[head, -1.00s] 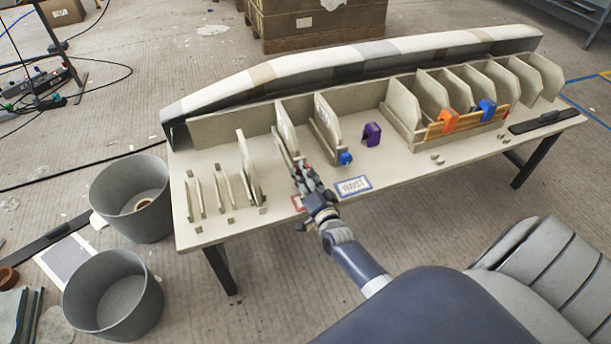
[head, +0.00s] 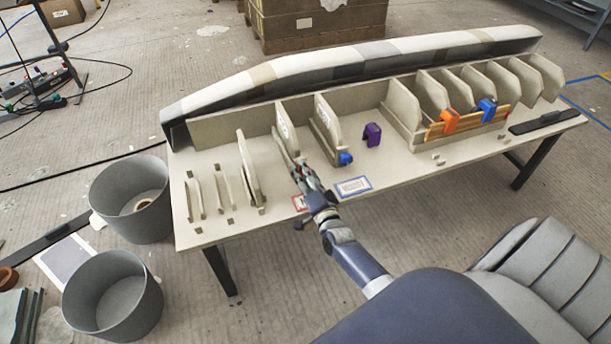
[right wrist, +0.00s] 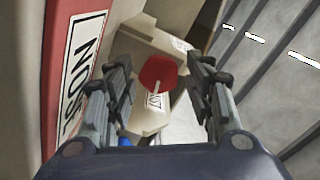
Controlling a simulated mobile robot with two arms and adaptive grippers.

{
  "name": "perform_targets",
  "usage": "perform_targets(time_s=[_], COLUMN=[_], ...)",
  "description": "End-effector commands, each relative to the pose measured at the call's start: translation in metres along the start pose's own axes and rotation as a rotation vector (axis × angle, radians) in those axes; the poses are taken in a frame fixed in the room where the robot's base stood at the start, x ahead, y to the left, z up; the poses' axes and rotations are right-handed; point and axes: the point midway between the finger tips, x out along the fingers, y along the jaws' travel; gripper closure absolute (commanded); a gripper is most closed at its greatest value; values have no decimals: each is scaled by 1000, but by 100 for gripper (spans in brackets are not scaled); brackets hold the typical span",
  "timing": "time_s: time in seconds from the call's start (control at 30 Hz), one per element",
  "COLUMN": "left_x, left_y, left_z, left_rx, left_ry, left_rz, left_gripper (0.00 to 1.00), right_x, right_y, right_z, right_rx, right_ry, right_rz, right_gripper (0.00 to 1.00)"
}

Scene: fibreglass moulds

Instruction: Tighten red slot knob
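The red knob (right wrist: 158,72) shows in the right wrist view as a round red head with a pale bar across it, by a beige slotted piece. My right gripper (right wrist: 160,78) is open, with one finger on each side of the knob and visible gaps to both. In the head view my right gripper (head: 299,170) is at the front of an upright beige board (head: 284,135) and largely hides the knob. My left gripper is not in view.
The beige table (head: 225,225) carries upright boards, a blue knob (head: 345,159), a purple clip (head: 372,135) and a divided rack with an orange clip (head: 450,121). Red-bordered (head: 299,203) and blue-bordered (head: 353,187) labels lie at the front edge. Grey bins (head: 112,290) stand at left.

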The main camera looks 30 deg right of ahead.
Motion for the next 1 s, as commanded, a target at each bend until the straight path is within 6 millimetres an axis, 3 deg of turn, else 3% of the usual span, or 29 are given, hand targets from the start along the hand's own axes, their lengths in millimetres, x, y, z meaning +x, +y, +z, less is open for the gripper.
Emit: perform_targets(time_s=[0.3, 0.47, 1.0], left_x=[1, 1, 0], left_y=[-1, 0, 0], left_z=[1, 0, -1], left_rx=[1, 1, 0], left_ry=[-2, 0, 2], left_rz=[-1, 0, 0], left_gripper=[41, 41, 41], right_x=[-1, -13, -107], right_y=[1, 2, 1], right_z=[1, 2, 1], right_rx=[-1, -1, -1], right_ry=[-1, -3, -2], right_rz=[2, 3, 3], right_gripper=[46, 46, 46])
